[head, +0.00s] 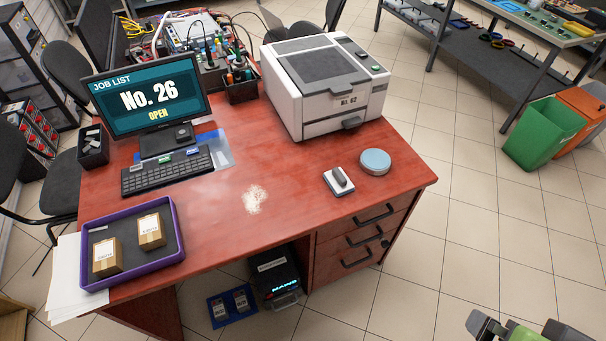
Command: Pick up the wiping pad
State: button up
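The wiping pad (334,187) appears to be the small pale block with a dark grey grip on top. It lies on the red desk (290,205), near the front right, just left of a round blue-topped tin. A patch of pale powder (254,199) lies on the desktop to the pad's left. Part of my arm's end, with my gripper (517,328), shows at the bottom right edge as dark and green parts. It is cut off by the frame and well apart from the pad and the desk. Its fingers cannot be made out clearly.
The round tin (375,161) is close to the pad's right. A white printer-like machine (325,85) stands behind them. A monitor (146,95), keyboard (167,171) and purple tray (85,239) with two boxes are at left. The desktop in front of the pad is clear.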

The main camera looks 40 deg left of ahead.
aim_at(339, 183)
jog(key=i+u, duration=0.1)
jog(key=u, duration=0.35)
jog(key=i+u, duration=0.1)
jog(key=u, duration=0.4)
jog(key=l+u, duration=0.15)
jog(key=u, duration=0.3)
jog(key=i+l+u, duration=0.1)
jog(key=u, duration=0.35)
jog(key=l+u, duration=0.15)
jog(key=u, duration=0.3)
jog(key=l+u, duration=0.2)
jog(key=u, duration=0.3)
jog(key=i+l+u, duration=0.1)
jog(key=u, duration=0.35)
jog(key=l+u, duration=0.2)
jog(key=u, duration=0.2)
jog(key=i+l+u, duration=0.1)
jog(key=u, duration=0.35)
jog(key=l+u, duration=0.4)
jog(key=j, duration=0.1)
